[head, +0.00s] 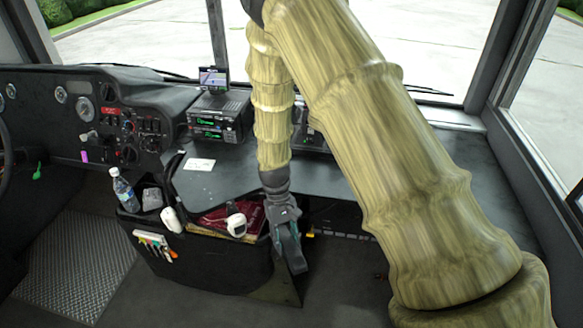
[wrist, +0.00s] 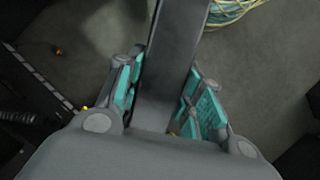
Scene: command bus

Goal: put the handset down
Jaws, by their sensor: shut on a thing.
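The handset (wrist: 168,60) is a long dark grey bar in the wrist view, running up from between my jaws. My gripper (wrist: 166,100) is shut on it, with teal pads on either side. In the head view, my gripper (head: 284,222) hangs pointing down beside the right end of the dark console bin, with the dark handset (head: 294,254) below it. The handset's lower end appears free above the floor. My gripper hides its upper part. A dark device (head: 312,138) on the dash is partly hidden behind my arm.
A radio stack (head: 219,118) with a small screen (head: 213,79) stands on the dash (head: 335,178), which has bare room at right. The bin holds a bottle (head: 122,190), a red folder (head: 212,216) and white items. Coiled cable (wrist: 232,10) lies on the floor.

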